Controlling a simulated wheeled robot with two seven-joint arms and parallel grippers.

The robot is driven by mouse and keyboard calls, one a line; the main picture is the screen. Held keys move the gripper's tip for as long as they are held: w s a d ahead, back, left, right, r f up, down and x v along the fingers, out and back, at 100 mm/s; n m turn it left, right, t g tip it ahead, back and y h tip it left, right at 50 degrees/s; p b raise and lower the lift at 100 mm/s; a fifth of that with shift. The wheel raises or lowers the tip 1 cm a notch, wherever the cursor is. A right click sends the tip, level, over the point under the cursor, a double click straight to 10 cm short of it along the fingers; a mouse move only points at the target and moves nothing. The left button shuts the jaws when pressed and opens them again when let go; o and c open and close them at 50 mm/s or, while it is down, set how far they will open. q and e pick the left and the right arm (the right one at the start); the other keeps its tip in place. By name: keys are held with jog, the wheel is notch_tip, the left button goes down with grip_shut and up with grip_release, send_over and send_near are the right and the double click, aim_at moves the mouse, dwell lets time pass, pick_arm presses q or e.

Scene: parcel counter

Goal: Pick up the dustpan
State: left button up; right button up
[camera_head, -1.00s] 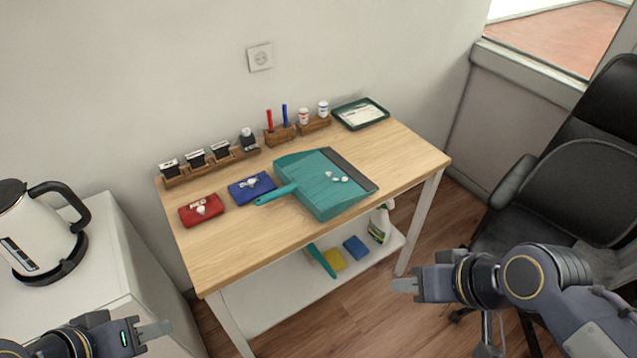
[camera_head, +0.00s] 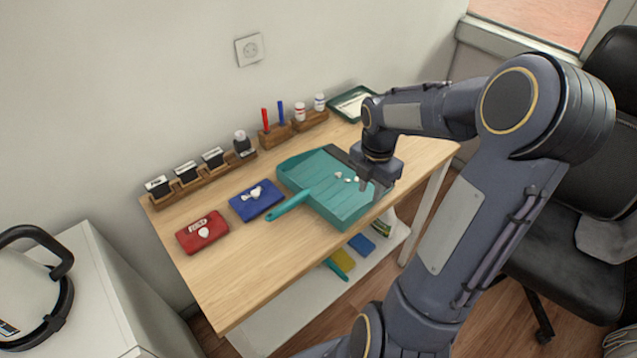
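The teal dustpan (camera_head: 328,213) lies on the wooden table, its handle (camera_head: 289,205) pointing left toward the front edge. A few small white crumpled bits (camera_head: 345,177) lie in it near its dark lip. My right gripper (camera_head: 366,192) points down over the right side of the dustpan, close to the white bits. I cannot tell whether it touches the pan. Its fingers are small and seen from the side, so their opening is unclear. My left gripper is out of view.
A red pad (camera_head: 203,233) and a blue pad (camera_head: 257,201) lie left of the dustpan on the table (camera_head: 240,270). Stamps in a wooden rack, pens, small bottles and a green tray (camera_head: 352,101) line the back. The front left tabletop is clear.

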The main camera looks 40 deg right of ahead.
aim_at(366, 205)
jog(key=f, duration=0.6)
jog(key=shift+a, duration=0.35)
grip_shut()
